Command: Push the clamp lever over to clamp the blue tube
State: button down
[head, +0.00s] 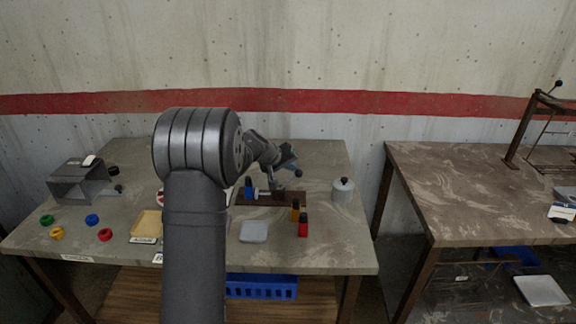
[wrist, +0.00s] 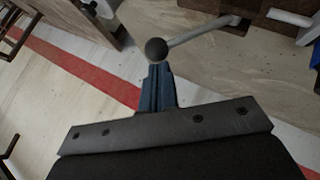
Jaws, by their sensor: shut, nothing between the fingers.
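The clamp lever is a thin metal rod (wrist: 205,36) with a black ball knob (wrist: 156,49) on its end. In the head view the knob (head: 299,173) stands above the right part of a dark brown board (head: 270,199). My gripper (wrist: 157,72) has its blue fingers shut and empty, with the tips right at the knob; I cannot tell whether they touch. In the head view my gripper (head: 293,165) is above the board's right part. The blue tube (head: 248,184) stands upright at the board's left end. My arm hides part of the table left of the board.
Orange (head: 295,210) and red (head: 303,226) tubes stand in front of the board. A grey lidded pot (head: 343,190) is to its right. A grey dish (head: 254,232), a yellow tray (head: 147,224), several coloured rings and a grey box (head: 80,184) are also on the table.

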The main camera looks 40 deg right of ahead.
aim_at(301, 173)
jog(key=shift+s+d+f+m+t+y, duration=0.3)
jog(key=shift+s+d+f+t+y, duration=0.2)
jog(key=shift+s+d+y, duration=0.25)
jog(key=shift+s+d+f, duration=0.45)
jog(key=shift+d, duration=0.05)
jog(key=r, duration=0.1)
jog(key=w+r, duration=0.1)
jog(key=r, duration=0.2)
jog(key=shift+w+a+r, duration=0.2)
jog(key=shift+a+r, duration=0.15)
jog(key=v, duration=0.9)
jog(key=shift+s+r, duration=0.15)
jog(key=shift+s, duration=0.25)
jog(key=shift+d, duration=0.15)
